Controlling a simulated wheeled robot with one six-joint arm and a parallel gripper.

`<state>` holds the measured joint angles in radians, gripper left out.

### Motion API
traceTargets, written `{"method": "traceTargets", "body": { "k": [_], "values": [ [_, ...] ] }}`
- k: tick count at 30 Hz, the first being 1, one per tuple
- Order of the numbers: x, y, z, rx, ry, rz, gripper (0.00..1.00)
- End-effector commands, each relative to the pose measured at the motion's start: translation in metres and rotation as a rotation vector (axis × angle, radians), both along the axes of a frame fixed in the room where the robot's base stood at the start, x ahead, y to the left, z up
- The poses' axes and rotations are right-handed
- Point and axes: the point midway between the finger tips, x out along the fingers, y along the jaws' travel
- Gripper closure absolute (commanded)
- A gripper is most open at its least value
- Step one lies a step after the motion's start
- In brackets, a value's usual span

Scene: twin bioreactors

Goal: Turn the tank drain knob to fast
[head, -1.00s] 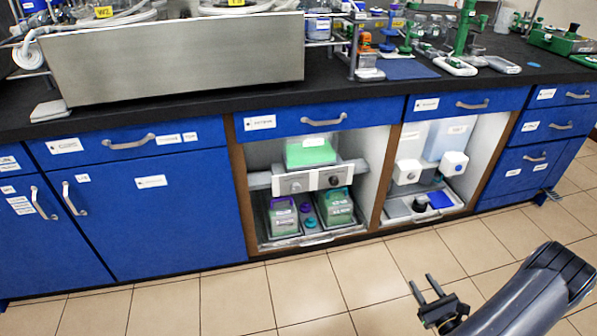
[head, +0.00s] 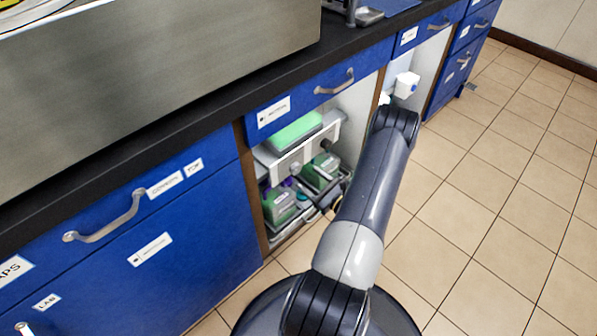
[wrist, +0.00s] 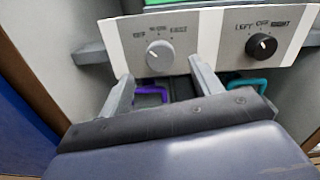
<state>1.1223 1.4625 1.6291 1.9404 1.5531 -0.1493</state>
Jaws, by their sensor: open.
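In the wrist view a pale control panel (wrist: 205,42) carries a grey knob (wrist: 159,54) on the left and a black knob (wrist: 261,46) on the right. Small labels above the grey knob are blurred; its exact setting is hard to tell. The black knob's labels read left, off and right. My gripper (wrist: 160,71) is open and empty, its fingertips just below and to either side of the grey knob, apparently not touching it. In the head view the panel (head: 290,163) sits under a tank of green liquid (head: 295,131); my arm hides most of the gripper there.
Green-filled containers (head: 279,206) stand in a tray below the panel. Purple (wrist: 151,93) and teal (wrist: 250,83) handles show under it in the wrist view. The open cabinet bay has wooden side edges. A blue drawer (head: 320,92) is above; tiled floor (head: 500,220) is clear.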

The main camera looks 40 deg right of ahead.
Motion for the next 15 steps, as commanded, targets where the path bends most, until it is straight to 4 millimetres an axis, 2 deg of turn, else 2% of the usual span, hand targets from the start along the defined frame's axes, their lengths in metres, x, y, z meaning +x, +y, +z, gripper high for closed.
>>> {"method": "traceTargets", "body": {
  "k": [3, 7, 15],
  "values": [
    [0.022, 0.003, -0.002, -0.003, 0.000, 0.004, 0.39],
    [0.042, 0.005, -0.001, -0.002, 0.000, 0.004, 0.39],
    [0.060, 0.005, 0.000, -0.001, 0.000, 0.000, 0.39]
  ]
}}
